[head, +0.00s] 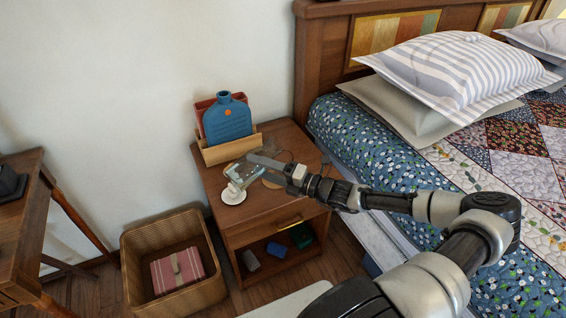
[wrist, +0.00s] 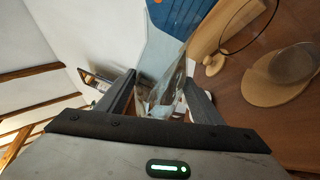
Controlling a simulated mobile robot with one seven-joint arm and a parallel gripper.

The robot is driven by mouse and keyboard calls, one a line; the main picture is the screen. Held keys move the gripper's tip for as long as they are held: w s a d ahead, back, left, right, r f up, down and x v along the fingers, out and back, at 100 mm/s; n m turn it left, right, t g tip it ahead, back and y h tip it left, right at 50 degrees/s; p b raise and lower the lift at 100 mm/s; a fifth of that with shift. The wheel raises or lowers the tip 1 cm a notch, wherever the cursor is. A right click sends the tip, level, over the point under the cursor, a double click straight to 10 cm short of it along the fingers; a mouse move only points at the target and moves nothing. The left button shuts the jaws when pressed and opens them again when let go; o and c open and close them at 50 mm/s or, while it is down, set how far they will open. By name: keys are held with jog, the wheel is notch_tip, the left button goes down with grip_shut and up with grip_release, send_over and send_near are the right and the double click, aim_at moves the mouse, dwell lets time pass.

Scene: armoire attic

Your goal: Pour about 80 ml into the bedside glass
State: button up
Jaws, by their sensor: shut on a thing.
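My gripper (head: 268,167) is over the nightstand top (head: 219,178), shut on a clear vessel (head: 240,174) that looks tilted. In the wrist view the vessel (wrist: 168,95) shows between the two fingers (wrist: 160,92); its mouth and any liquid level cannot be made out. A clear glass (wrist: 293,64) seems to stand on a round tan coaster (wrist: 268,90) at the right of the wrist view. In the head view the coaster (head: 272,184) is partly hidden by my gripper, and the glass is too faint to tell.
A wooden holder (head: 229,151) with a blue flask-shaped thing (head: 227,120) stands at the back of the nightstand. A white saucer (head: 233,198) is at its front left. The bed (head: 380,150) is to the right.

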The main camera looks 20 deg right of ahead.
jog(key=shift+w+d+r+m, duration=0.1)
jog(key=shift+d+r+m, duration=0.1)
jog(key=shift+m, duration=0.1)
jog(key=shift+d+m, duration=0.2)
jog(key=shift+m, duration=0.2)
jog(key=shift+r+t+p, duration=0.15)
jog(key=shift+t+p, duration=0.15)
jog(key=shift+p, duration=0.1)
jog(key=shift+a+r+m+y, duration=0.1)
jog(key=shift+a+m+y, duration=0.2)
dwell(0.3)
jog(key=shift+r+p, duration=0.15)
jog(key=shift+p, duration=0.15)
dwell(1.3)
jog(key=shift+f+b, duration=0.6)
jog(key=shift+b, duration=0.15)
jog(key=shift+s+a+r+n, duration=0.2)
jog(key=shift+a+n, duration=0.1)
jog(key=shift+n, duration=0.3)
jog(key=shift+s+a+r+n, duration=0.2)
jog(key=shift+a+n, duration=0.1)
jog(key=shift+n, duration=0.3)
jog(key=shift+w+d+r+n+g+h+p, duration=0.15)
jog(key=shift+r+n+g+h+p, duration=0.35)
jog(key=shift+p, duration=0.85)
